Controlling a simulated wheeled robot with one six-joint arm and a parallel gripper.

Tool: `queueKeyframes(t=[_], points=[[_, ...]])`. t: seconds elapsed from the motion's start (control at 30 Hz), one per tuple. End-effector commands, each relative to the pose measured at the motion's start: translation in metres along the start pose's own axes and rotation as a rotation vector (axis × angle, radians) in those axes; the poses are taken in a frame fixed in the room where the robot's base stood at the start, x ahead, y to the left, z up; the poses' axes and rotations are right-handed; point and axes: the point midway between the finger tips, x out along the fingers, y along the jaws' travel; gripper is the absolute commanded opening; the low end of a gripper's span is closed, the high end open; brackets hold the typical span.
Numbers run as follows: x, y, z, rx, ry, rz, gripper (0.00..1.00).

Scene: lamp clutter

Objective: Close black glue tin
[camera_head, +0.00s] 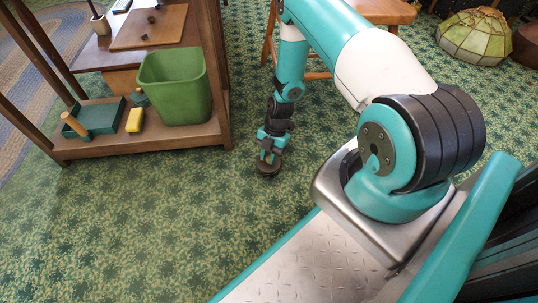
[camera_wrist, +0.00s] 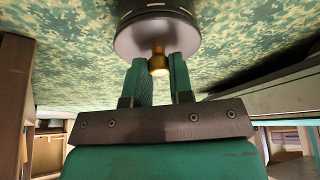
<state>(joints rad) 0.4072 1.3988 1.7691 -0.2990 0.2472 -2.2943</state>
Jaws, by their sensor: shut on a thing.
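My gripper (camera_wrist: 161,64) points down over the green floor in the wrist view. Its two teal fingers are shut on a small brass knob (camera_wrist: 158,63). A black rounded part (camera_wrist: 150,8), likely of the glue tin, shows past the lid at the top edge, mostly cut off. In the head view my gripper (camera_head: 269,154) is low, with a dark round thing (camera_head: 268,169) right under it. I cannot tell whether the lid sits fully on the tin.
A wooden shelf unit (camera_head: 145,150) stands to the left, with a green bin (camera_head: 175,88), a yellow block (camera_head: 134,120) and a dark green tray (camera_head: 98,118) on its lower board. A wooden stool (camera_head: 385,12) is behind my arm. Patterned carpet around the gripper is clear.

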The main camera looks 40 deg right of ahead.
Motion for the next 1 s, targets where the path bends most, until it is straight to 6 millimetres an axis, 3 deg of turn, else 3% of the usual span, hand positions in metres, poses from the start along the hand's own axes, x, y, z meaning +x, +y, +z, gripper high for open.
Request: queueKeyframes(t=[0.77, 0.8, 0.9, 1.0], points=[[0.0003, -0.0004, -0.0003, 0.0, 0.0, 0.0, 0.0], [0.0003, -0.0004, -0.0003, 0.0, 0.0, 0.0, 0.28], [0.0002, -0.0003, -0.0003, 0.0, 0.0, 0.0, 0.51], [0.0002, -0.0003, -0.0003, 0.0, 0.0, 0.0, 0.51]])
